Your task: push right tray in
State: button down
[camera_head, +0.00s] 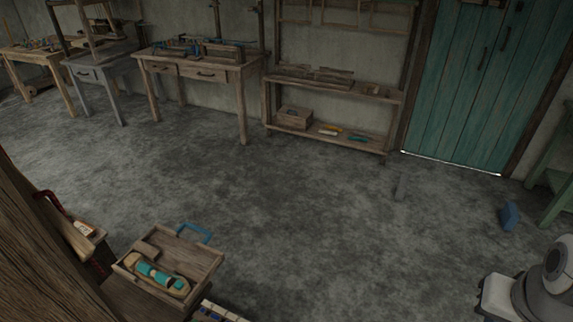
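A wooden tray (200,255) with a blue handle (194,232) juts out beside the dark wooden post at the lower left. A wooden shuttle with teal thread (157,276) lies in it, beside a small wooden block (145,249). The support under the tray is mostly hidden. White and grey links of my arm show at the lower right corner, well apart from the tray. My gripper's fingers do not show.
The dark post (35,250) fills the lower left. A case with blue items (212,314) is cut off below the tray. A blue object (509,215) lies on the floor by a green bench (553,180). Open floor (320,215) spans the middle; tables and shelves stand behind.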

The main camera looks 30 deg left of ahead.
aim_at(161, 246)
jog(key=z, duration=0.05)
jog(key=i, duration=2.5)
jog(key=u, duration=0.6)
jog(key=k, duration=0.1)
jog(key=u, duration=3.55)
jog(key=i, duration=1)
jog(key=u, duration=0.05)
